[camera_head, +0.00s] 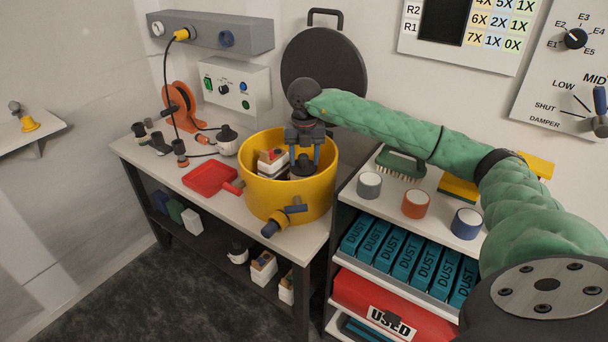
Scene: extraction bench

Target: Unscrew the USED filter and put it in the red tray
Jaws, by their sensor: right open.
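The yellow drum (288,203) stands open on the bench. Inside it I see a white block with a red and dark top (270,162) and a dark round knob or filter top (302,170); no USED label is readable on either. My right gripper (303,162) reaches down into the drum with its fingers open around or just above the dark round top; I cannot tell whether they touch it. My left gripper is out of view.
A round black lid (324,72) is behind the drum. Right, a shelf holds rolls (416,203), teal DUST boxes (405,266) and a red bin labelled USED (354,292).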

